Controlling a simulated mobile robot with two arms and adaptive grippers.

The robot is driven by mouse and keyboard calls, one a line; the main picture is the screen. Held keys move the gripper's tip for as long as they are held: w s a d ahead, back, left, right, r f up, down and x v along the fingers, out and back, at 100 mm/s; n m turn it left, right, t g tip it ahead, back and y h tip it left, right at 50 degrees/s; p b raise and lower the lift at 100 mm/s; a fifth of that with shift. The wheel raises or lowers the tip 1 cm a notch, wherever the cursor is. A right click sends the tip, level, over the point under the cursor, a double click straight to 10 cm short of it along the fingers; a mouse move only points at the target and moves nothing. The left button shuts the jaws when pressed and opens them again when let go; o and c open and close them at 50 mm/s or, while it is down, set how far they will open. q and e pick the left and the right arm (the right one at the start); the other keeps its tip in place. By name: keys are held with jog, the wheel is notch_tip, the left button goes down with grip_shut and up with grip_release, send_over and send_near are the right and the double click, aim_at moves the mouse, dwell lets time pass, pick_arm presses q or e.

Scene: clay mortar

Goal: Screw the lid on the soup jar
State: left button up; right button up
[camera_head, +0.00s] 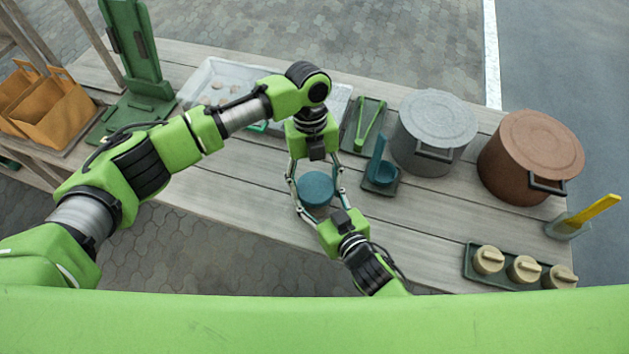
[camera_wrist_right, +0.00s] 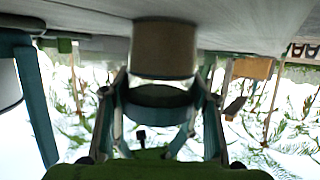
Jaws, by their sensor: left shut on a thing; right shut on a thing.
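A round teal-blue lid (camera_head: 316,188) is between my two grippers near the table's front edge. In the right wrist view, which is upside down, the lid (camera_wrist_right: 160,95) is between my right fingers, with the tan jar (camera_wrist_right: 163,50) below it on the table. My right gripper (camera_head: 320,201) reaches in from the near side, also closed on the lid. In the head view the jar is hidden.
A teal ladle stand (camera_head: 381,174), green tongs on a tray (camera_head: 359,139), a grey pot (camera_head: 434,120) and a copper pot (camera_head: 530,150) stand to the right. A tray (camera_head: 470,262) of tan lidded jars is at front right. A pale tray (camera_head: 205,75) lies behind my left arm.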

pick_arm(q)
jog(key=shift+a+f, duration=0.2)
jog(key=shift+f, duration=0.45)
jog(key=shift+c, duration=0.5)
pick_arm(e)
jog(key=shift+a+r, duration=0.2)
jog(key=shift+r, duration=0.1)
pick_arm(q)
jog(key=shift+r, duration=0.15)
jog(key=shift+s+r+y, duration=0.15)
jog(key=shift+r+y, duration=0.05)
jog(key=shift+y, duration=0.1)
jog(key=shift+c, duration=0.5)
pick_arm(e)
jog(key=shift+d, duration=0.1)
pick_arm(q)
jog(key=shift+s+r, duration=0.2)
jog(key=shift+r, duration=0.05)
pick_arm(e)
jog(key=shift+w+r, duration=0.1)
jog(key=shift+w, duration=0.05)
